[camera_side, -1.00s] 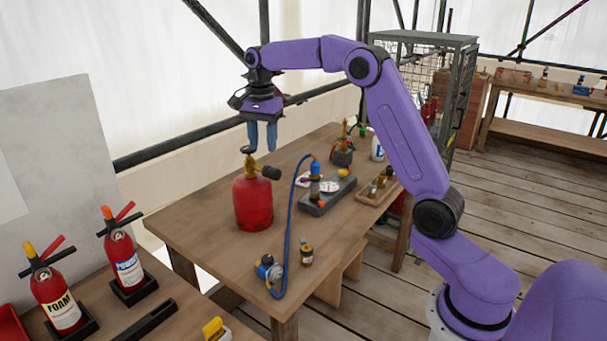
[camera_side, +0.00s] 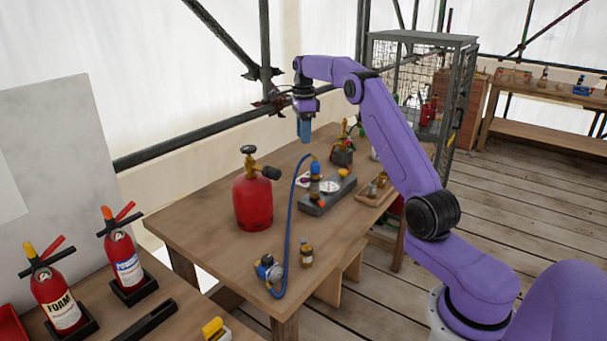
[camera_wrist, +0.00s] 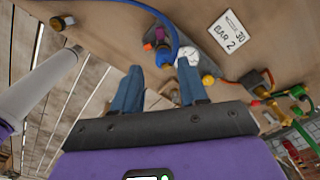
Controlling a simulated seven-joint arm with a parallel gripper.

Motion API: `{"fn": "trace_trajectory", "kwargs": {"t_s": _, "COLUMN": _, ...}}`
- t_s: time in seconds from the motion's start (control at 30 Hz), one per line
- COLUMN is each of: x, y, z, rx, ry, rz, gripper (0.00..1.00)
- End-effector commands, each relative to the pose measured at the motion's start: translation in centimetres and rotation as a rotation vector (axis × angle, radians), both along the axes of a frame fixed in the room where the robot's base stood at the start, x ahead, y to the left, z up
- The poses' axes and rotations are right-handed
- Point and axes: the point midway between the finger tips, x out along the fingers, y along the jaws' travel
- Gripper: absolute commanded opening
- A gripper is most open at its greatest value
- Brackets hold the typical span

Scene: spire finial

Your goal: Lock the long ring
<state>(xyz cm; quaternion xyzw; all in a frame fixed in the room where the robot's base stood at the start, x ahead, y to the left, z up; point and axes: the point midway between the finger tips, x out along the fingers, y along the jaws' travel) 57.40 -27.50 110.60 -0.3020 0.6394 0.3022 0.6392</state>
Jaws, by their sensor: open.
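I cannot single out the long ring for certain at this size. A grey base (camera_side: 327,201) on the table carries a brass and blue fitting (camera_side: 315,184), with a blue hose (camera_side: 292,215) running from it. In the wrist view the fitting (camera_wrist: 162,48) and a white round gauge (camera_wrist: 183,62) lie beyond my fingertips. My gripper (camera_side: 305,137) is open and empty, pointing down above the table, behind the fitting in the side view. Its two blue fingers also show apart in the wrist view (camera_wrist: 161,78).
A red gas cylinder (camera_side: 253,203) with a brass valve stands left of the base. A brass valve assembly (camera_side: 342,153) stands behind it, and a small wooden tray (camera_side: 376,193) lies to the right. A small brass bottle (camera_side: 306,256) stands near the front. Bare table (camera_side: 200,225) lies left.

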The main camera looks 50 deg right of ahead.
Motion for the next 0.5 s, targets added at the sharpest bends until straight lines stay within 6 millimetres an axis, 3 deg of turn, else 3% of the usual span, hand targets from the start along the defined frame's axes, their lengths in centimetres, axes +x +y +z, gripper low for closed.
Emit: {"fn": "trace_trajectory", "kwargs": {"t_s": 0.5, "x": -0.1, "y": 0.0, "z": -9.7, "rx": 0.002, "ry": 0.004, "rz": 0.002, "gripper": 0.43}}
